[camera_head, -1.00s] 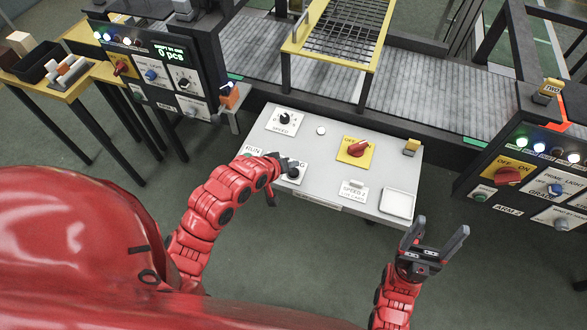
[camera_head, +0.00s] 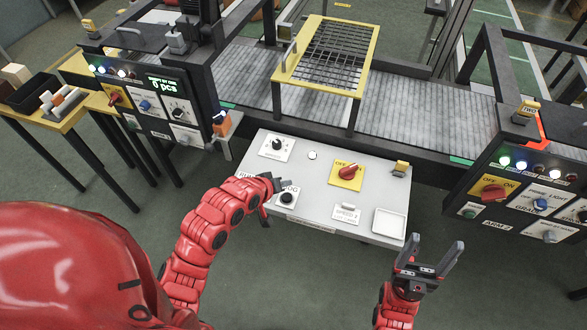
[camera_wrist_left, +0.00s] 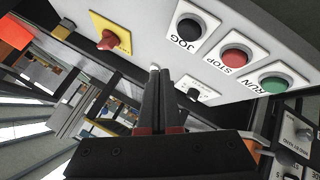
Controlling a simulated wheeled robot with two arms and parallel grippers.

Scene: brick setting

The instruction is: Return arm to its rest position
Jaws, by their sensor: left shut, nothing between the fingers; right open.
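My left gripper (camera_head: 279,184) is over the left front part of the white control panel (camera_head: 318,181) in the head view. Its fingers are shut with nothing between them, and they hide part of the panel's labels. In the left wrist view the shut fingers (camera_wrist_left: 163,75) point towards the panel. A black JOG button (camera_wrist_left: 188,30), a red STOP button (camera_wrist_left: 235,59) and a green RUN button (camera_wrist_left: 273,84) show there. I cannot tell whether the fingers touch the panel. My right gripper (camera_head: 432,258) is open and empty, just off the panel's front right corner.
The panel also carries a red knob on a yellow plate (camera_head: 348,172) and a shallow white tray (camera_head: 390,223). Behind it runs a grey conveyor (camera_head: 405,109) with a yellow-framed grate (camera_head: 330,55). Control boxes stand left (camera_head: 150,100) and right (camera_head: 520,190). Open floor lies in front.

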